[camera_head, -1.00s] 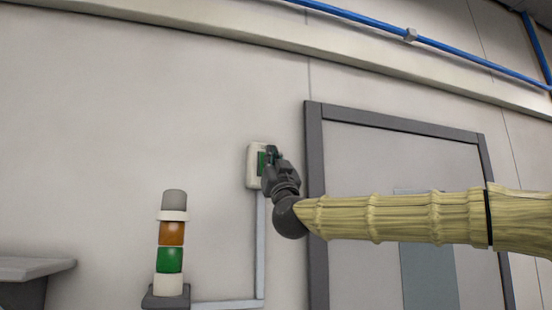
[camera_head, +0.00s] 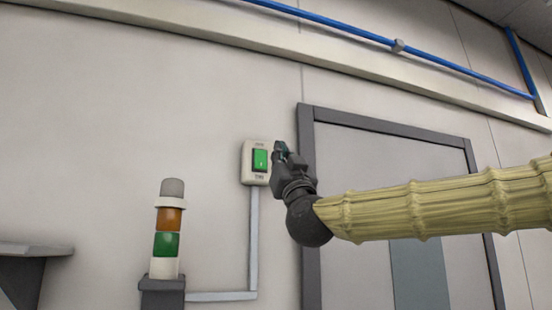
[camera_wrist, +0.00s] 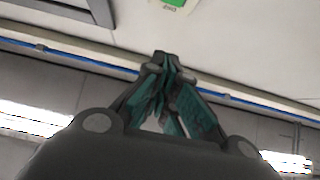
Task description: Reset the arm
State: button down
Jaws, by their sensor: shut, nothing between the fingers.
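My gripper (camera_head: 280,148) is just right of a wall switch box (camera_head: 247,177) with a green rocker (camera_head: 261,160) in the head view. The rocker now shows clear of the fingers, and the gripper appears apart from it. In the wrist view my gripper (camera_wrist: 163,62) is shut with its fingertips together and nothing between them. Part of the switch's green rocker (camera_wrist: 172,2) shows at the top edge of the wrist view. My arm, in a yellowish ribbed sleeve, reaches in from the right.
A grey-framed door (camera_head: 345,150) stands behind my arm. A signal tower (camera_head: 168,243) with orange and green segments stands left of the switch. A grey shelf (camera_head: 35,249) juts out at the lower left. A blue pipe (camera_head: 450,65) runs high along the wall.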

jog(key=shift+d+f, duration=0.1)
jog(key=shift+f, duration=0.15)
dwell(0.4)
